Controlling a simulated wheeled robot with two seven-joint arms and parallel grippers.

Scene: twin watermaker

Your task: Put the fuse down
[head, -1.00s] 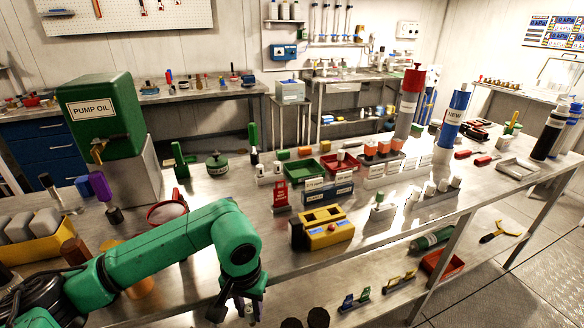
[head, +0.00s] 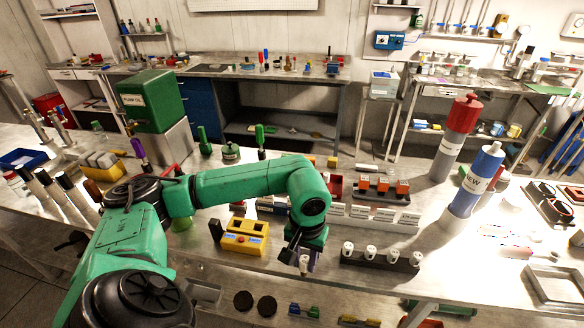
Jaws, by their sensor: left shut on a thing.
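My left gripper (head: 304,260) points down over the front part of the steel bench, between the yellow box and the dark fuse block. It is shut on a small white fuse (head: 304,264), of which only a little shows between the fingers. Whether the fuse touches the bench is unclear. A dark block (head: 380,263) with several white fuses standing in it lies just to the right of the gripper. My right gripper is not in view.
A yellow box with a red button (head: 243,238) stands left of the gripper. White label cards (head: 384,215) and orange-topped parts (head: 382,186) stand behind the block. A blue cylinder (head: 478,180) and a red-topped cylinder (head: 455,138) stand at right. Some bench is clear right of the block.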

